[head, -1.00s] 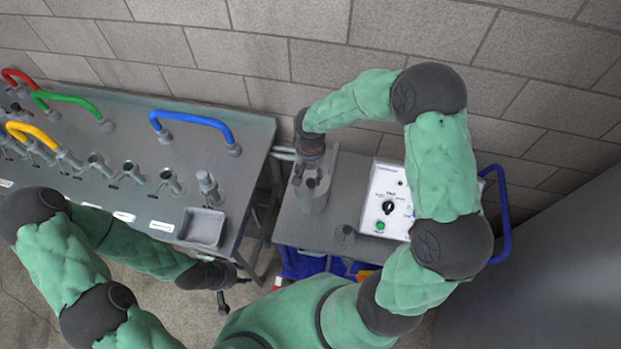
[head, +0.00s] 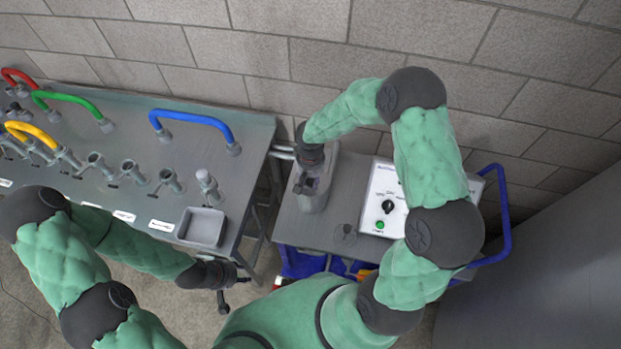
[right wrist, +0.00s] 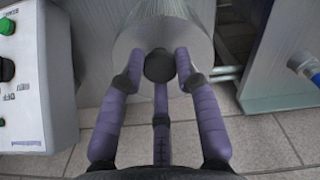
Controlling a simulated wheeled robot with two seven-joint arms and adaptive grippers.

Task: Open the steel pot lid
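The steel pot (head: 313,203) is a grey cylinder standing upright at the left end of the small steel bench. Its round lid (right wrist: 128,48) has a black knob (right wrist: 160,66), seen in the right wrist view. My right gripper (head: 308,186) is over the pot top from above. In the right wrist view its purple fingers (right wrist: 160,70) close in around the knob from both sides and below. The lid appears seated on the pot. My left gripper (head: 232,291) is empty, with its fingers spread, low in front of the long steel bench.
A white control box (head: 385,205) with a green button stands right of the pot. A blue rail (head: 505,225) is at the bench's right end. The long bench (head: 240,150) carries taps, coloured handles and a grey tray (head: 202,228). A block wall (head: 300,60) stands behind.

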